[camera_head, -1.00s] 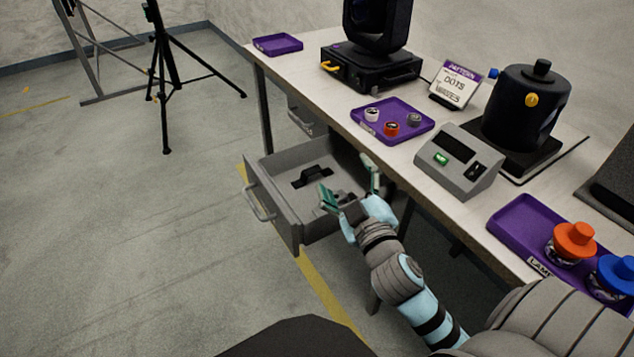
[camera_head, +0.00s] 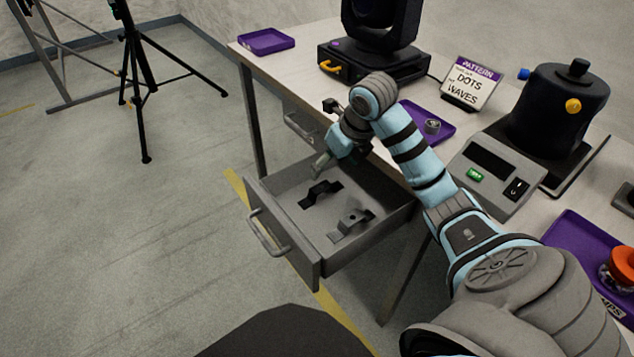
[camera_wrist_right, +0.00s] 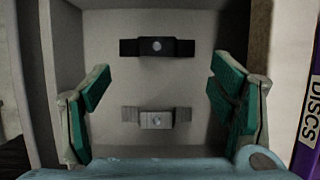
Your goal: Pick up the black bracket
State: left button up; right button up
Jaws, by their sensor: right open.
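The black bracket (camera_head: 320,192) lies flat in the open grey drawer (camera_head: 283,212). It also shows in the right wrist view (camera_wrist_right: 157,47), above the middle of the picture, between and beyond the fingers. A grey bracket (camera_head: 352,224) lies in the same drawer, apart from the black one; in the right wrist view it (camera_wrist_right: 156,118) is nearer the bottom. My right gripper (camera_wrist_right: 160,85) is open and empty above the drawer, its green-padded fingers wide apart on either side. In the head view my right gripper (camera_head: 328,160) is partly hidden by its own wrist. My left gripper is not seen.
The drawer walls rise close beside the fingers. The table (camera_head: 306,38) is above the drawer. It bears a purple tray (camera_head: 438,118) partly behind my arm, a moving-head lamp (camera_head: 375,62), a pattern sign (camera_head: 469,83) and a grey box (camera_head: 492,180). The floor left of the drawer is free.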

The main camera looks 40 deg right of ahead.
aim_at(322, 187)
jog(key=b+x, duration=0.1)
jog(key=x, duration=0.2)
jog(key=b+x, duration=0.1)
jog(key=x, duration=0.2)
jog(key=b+x, duration=0.2)
jog(key=x, duration=0.2)
jog(key=shift+s+a+f, duration=0.15)
jog(key=shift+s+a, duration=0.15)
jog(key=shift+w+f, duration=0.15)
jog(key=shift+f, duration=0.05)
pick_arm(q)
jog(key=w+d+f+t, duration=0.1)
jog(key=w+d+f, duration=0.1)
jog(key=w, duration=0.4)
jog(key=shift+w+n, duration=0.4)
pick_arm(e)
jog(key=shift+d+r, duration=0.1)
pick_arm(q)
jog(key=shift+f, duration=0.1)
pick_arm(e)
jog(key=c, duration=1.4)
